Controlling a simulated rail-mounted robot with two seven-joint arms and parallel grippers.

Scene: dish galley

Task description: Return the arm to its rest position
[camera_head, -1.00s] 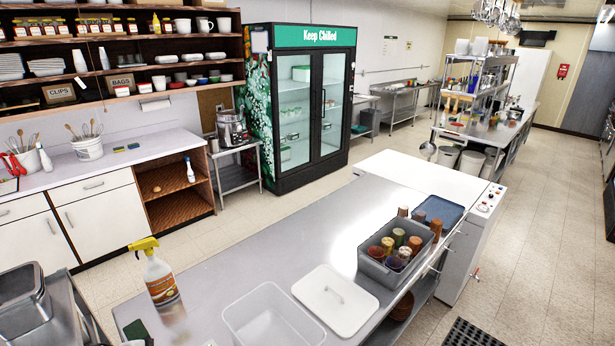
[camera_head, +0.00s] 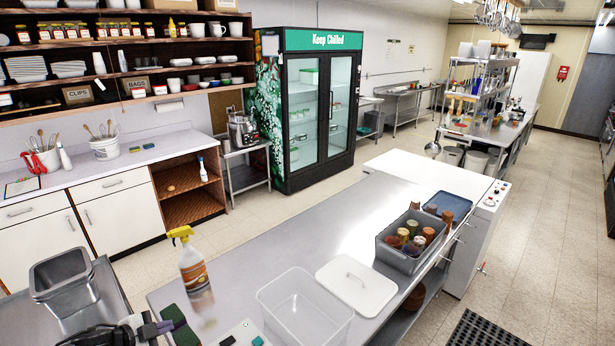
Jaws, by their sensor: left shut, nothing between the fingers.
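My left gripper (camera_head: 152,329) shows at the bottom left edge of the head view, dark with greyish-purple fingertips. It is shut and empty, between the metal pans on the left and the steel counter (camera_head: 240,262). Its fingertips are close to the counter's near left corner in the picture, beside a dark green pad (camera_head: 179,326); I cannot tell whether they touch anything. Most of the left arm is out of frame. My right gripper is not in view.
Metal pans (camera_head: 63,282) stand at left. The counter's middle is clear.

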